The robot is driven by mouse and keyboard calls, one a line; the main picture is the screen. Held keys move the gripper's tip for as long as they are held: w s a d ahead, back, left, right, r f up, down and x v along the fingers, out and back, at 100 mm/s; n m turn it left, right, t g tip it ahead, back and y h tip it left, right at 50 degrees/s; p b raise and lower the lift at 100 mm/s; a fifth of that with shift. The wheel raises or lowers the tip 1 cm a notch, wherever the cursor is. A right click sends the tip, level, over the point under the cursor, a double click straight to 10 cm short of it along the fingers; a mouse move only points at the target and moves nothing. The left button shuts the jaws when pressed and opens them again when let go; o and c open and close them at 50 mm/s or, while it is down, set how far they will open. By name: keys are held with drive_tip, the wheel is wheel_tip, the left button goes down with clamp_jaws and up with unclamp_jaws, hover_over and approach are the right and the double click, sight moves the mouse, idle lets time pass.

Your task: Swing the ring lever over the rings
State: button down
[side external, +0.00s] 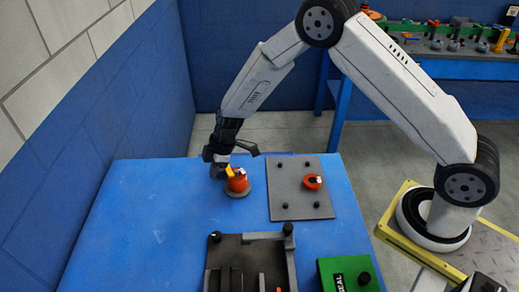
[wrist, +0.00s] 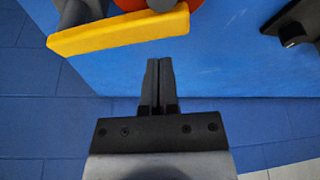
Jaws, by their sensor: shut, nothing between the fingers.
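The ring lever (wrist: 118,33) is a yellow bar crossing the upper left of the wrist view. In the side view its small yellow part (side external: 229,171) shows beside the orange rings (side external: 238,184), which sit on a round grey base on the blue table. The rings (wrist: 185,4) are cut off at the wrist view's top edge, behind the lever. My gripper (wrist: 158,62) is shut and empty, its fingertips just below the lever's right end in that view. In the side view my gripper (side external: 220,165) is at the lever, partly blurred into dark shapes; contact cannot be told.
A grey plate (side external: 285,199) with black knobs and an orange round part (side external: 312,182) lies right of the rings. A dark fixture (side external: 246,249) and a green box (side external: 349,273) stand at the front. The table's left side (side external: 135,215) is clear. A blue wall is at left.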

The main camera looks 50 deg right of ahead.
drive_tip(key=shift+w+a+r, duration=0.3)
drive_tip(key=shift+a+r, duration=0.1)
drive_tip(key=shift+a, duration=0.1)
drive_tip(key=v, duration=0.9)
drive_tip(key=shift+d+r, duration=0.15)
drive_tip(key=s+d+r+m+h, duration=0.1)
drive_tip(key=s+d+m, duration=0.4)
drive_tip(key=s, duration=0.5)
drive_tip(key=s+d+r+m+h, duration=0.2)
drive_tip(key=s+d+m, duration=0.3)
drive_tip(key=s, duration=0.6)
drive_tip(key=shift+s+r+m+t, duration=0.2)
drive_tip(key=shift+r+m+t, duration=0.2)
drive_tip(key=shift+r+m, duration=0.6)
drive_tip(key=shift+f, duration=0.2)
